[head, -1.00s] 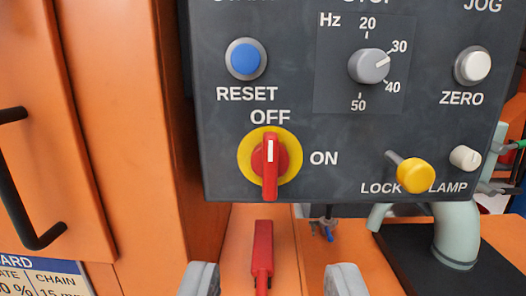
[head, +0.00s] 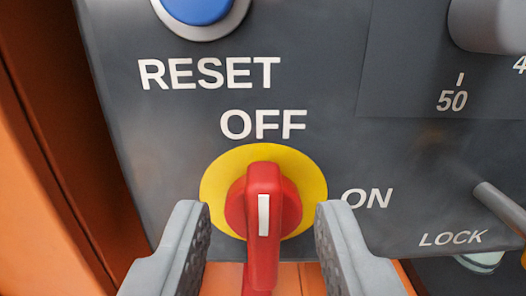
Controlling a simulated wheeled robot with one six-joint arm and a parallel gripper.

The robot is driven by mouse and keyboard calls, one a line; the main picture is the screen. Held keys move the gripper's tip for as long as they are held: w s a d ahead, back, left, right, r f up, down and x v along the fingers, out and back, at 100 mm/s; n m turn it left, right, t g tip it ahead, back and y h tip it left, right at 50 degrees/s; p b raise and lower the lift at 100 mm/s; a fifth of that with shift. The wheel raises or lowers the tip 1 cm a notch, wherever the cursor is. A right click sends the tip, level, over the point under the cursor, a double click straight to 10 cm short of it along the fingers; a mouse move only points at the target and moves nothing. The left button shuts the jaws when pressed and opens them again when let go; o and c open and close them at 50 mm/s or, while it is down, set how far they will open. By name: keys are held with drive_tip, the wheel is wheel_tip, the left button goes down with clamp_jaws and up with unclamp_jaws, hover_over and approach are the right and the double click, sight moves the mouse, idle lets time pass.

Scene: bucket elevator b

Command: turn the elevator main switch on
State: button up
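The main switch (head: 263,215) is a red rotary handle on a round yellow plate (head: 222,178), low on the dark grey control panel. Its handle stands vertical, with its white mark toward the OFF label (head: 263,125) above it. The ON label (head: 367,198) is to the right of the plate. My gripper (head: 262,222) is open, with one grey finger to the left of the red handle and the other to the right. Gaps show between the handle and both fingers. How far the fingertips are from the panel face is hard to tell.
A blue RESET button (head: 197,8) is at the upper left of the panel. A grey knob (head: 488,24) is at the upper right. A grey lever (head: 500,212) sticks out by the LOCK label at the right. An orange cabinet wall (head: 40,190) stands at the left.

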sight(263, 224)
drive_tip(key=shift+w, duration=1.35)
clamp_jaws()
